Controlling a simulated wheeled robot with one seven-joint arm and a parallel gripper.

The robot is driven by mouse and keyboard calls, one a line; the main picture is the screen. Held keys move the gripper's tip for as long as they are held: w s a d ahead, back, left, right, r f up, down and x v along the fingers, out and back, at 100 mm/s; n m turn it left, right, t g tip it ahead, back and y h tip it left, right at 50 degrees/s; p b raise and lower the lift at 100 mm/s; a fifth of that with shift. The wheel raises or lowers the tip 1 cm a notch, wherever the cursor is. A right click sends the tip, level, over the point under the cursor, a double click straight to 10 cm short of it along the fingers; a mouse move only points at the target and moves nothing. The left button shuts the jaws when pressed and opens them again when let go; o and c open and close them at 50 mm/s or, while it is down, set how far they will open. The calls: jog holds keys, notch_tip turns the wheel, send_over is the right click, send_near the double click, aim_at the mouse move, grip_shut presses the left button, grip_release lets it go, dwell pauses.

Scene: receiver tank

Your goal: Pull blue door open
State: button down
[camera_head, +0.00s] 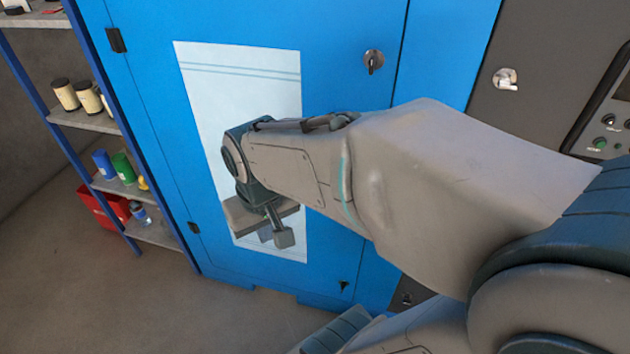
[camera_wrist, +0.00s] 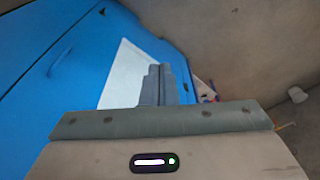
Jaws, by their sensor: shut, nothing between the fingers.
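The blue door (camera_head: 340,80) fills the middle of the head view and looks closed, with a pale panel (camera_head: 205,90) on its front. A round metal latch with a small key-like lever (camera_head: 374,62) sits at its upper right. Dark hinges (camera_head: 116,40) are on its left edge. My gripper (camera_head: 284,238) is in front of the lower part of the pale panel, well below and left of the latch. Its fingers also show in the wrist view (camera_wrist: 158,85), shut and empty. The blue door (camera_wrist: 60,60) shows there at the left. My arm hides part of the door's right side.
A shelf rack (camera_head: 115,185) with jars, cans and a red bin (camera_head: 100,205) stands left of the door. A dark grey panel (camera_head: 550,50) with another latch (camera_head: 506,79) and buttons is at the right. The floor (camera_head: 150,310) in front at the lower left is clear.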

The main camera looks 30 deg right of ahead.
jog(key=w+d+f+m+g+h+b, duration=0.1)
jog(key=w+d+f+g+h+b, duration=0.15)
jog(key=f, duration=0.45)
jog(key=w+d+f+m+g+h+b, duration=0.1)
jog(key=w+d+f+g+h, duration=0.2)
jog(key=f, duration=0.5)
jog(key=w+d+f+m+g+h+b, duration=0.1)
jog(key=d+f+g+b, duration=0.1)
jog(key=d+f, duration=0.35)
jog(key=w+d+f+h+b, duration=0.3)
jog(key=w+d+f+h, duration=0.35)
jog(key=h, duration=0.45)
jog(key=x, duration=1)
jog(key=shift+s+a+r, duration=0.15)
jog(key=shift+s+r, duration=0.1)
jog(key=shift+y, duration=0.25)
